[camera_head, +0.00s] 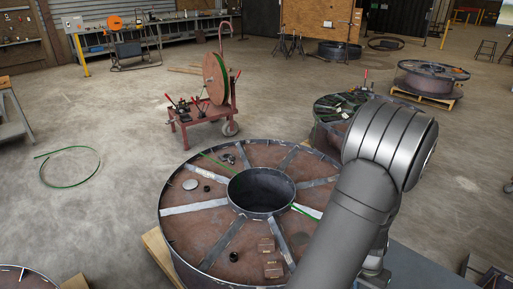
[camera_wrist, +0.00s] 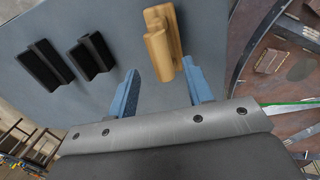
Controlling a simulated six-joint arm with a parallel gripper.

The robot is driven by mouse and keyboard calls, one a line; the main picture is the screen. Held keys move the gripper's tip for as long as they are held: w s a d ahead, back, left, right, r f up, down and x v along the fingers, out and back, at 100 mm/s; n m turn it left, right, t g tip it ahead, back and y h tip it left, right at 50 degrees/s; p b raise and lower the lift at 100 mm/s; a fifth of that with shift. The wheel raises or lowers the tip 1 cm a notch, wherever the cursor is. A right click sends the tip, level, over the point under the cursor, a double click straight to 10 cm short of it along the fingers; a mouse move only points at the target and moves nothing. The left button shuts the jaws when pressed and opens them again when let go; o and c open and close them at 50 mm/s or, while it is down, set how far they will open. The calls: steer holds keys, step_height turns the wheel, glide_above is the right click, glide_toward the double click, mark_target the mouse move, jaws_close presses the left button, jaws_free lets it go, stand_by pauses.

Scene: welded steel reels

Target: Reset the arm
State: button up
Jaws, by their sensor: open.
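My arm (camera_head: 350,215) fills the right side of the head view, and my gripper is mostly hidden behind it there. In the wrist view my gripper (camera_wrist: 160,86) is open, with its two blue fingers spread apart and nothing held between them. A tan block with a raised grip (camera_wrist: 160,42) lies on the grey surface (camera_wrist: 100,20) past the fingertips, closer to the right finger. Whether it touches that finger I cannot tell.
Two black blocks (camera_wrist: 48,64) (camera_wrist: 90,55) lie on the grey surface left of the tan one. A large steel reel (camera_head: 205,230) with a round centre hole stands beside the arm. A red cart (camera_head: 205,122) and more reels (camera_head: 430,80) stand behind. Open floor (camera_head: 110,120) lies at left.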

step_height(320, 180, up, 6)
steer(key=r, duration=0.1)
steer(key=f, duration=0.9)
steer(key=s+f, duration=0.1)
steer(key=f, duration=0.3)
steer(key=shift+d+f, duration=0.15)
steer(key=shift+d, duration=0.25)
steer(key=r, duration=0.5)
steer(key=shift+s+r, duration=0.1)
steer(key=shift+s, duration=0.1)
steer(key=s+d+r, duration=0.2)
steer(key=s+r, duration=0.4)
steer(key=s, duration=0.5)
steer(key=w+a+n, duration=0.1)
steer(key=w+a, duration=0.3)
steer(key=w, duration=0.3)
steer(key=w+a+f+n, duration=0.1)
steer(key=w+a, duration=0.3)
steer(key=w, duration=0.4)
steer(key=w+a+n, duration=0.2)
steer(key=w+a, duration=0.3)
steer(key=w, duration=0.3)
steer(key=shift+f+n+t, duration=0.4)
steer(key=shift+w, duration=0.1)
